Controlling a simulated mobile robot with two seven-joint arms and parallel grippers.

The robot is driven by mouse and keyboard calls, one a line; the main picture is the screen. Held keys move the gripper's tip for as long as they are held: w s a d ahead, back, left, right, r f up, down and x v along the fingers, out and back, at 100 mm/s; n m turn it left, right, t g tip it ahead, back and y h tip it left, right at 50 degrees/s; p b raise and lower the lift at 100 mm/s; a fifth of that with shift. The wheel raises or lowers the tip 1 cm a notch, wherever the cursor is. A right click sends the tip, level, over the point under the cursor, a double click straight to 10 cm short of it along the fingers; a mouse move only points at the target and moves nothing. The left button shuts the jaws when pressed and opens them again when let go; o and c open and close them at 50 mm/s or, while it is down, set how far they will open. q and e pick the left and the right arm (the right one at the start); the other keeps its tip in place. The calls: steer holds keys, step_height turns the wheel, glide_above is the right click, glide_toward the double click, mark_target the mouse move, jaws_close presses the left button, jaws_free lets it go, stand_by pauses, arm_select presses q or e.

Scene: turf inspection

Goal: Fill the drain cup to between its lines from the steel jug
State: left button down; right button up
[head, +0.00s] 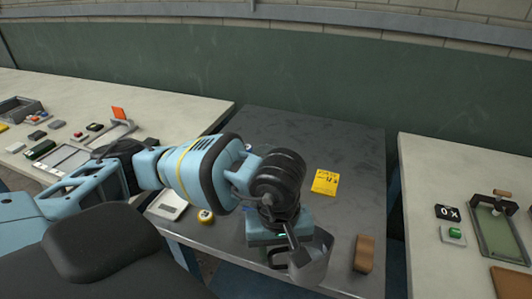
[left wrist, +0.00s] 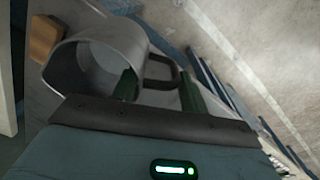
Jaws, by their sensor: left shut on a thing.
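The steel jug (head: 314,262) is in my left gripper (head: 279,256), over the near edge of the dark middle table. In the left wrist view the jug (left wrist: 98,62) shows its grey metal wall and rim, with its dark handle (left wrist: 163,66) between the green fingers of the left gripper (left wrist: 160,92). The fingers are shut on the handle. I cannot tell what the jug holds. I cannot make out the drain cup in either view; the arm and jug hide part of the table. My right gripper is not in view.
The dark table (head: 300,130) is clear at the back. Pale benches with small items stand left (head: 85,98) and right (head: 430,165).

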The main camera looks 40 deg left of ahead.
arm_select(q)
steer(key=m, duration=0.2)
steer(key=w+a+m, duration=0.1)
steer(key=m, duration=0.2)
steer(key=w+a+m, duration=0.1)
steer(key=m, duration=0.2)
steer(key=shift+a, duration=0.2)
steer(key=shift+w+m, duration=0.2)
steer(key=shift+m, duration=0.1)
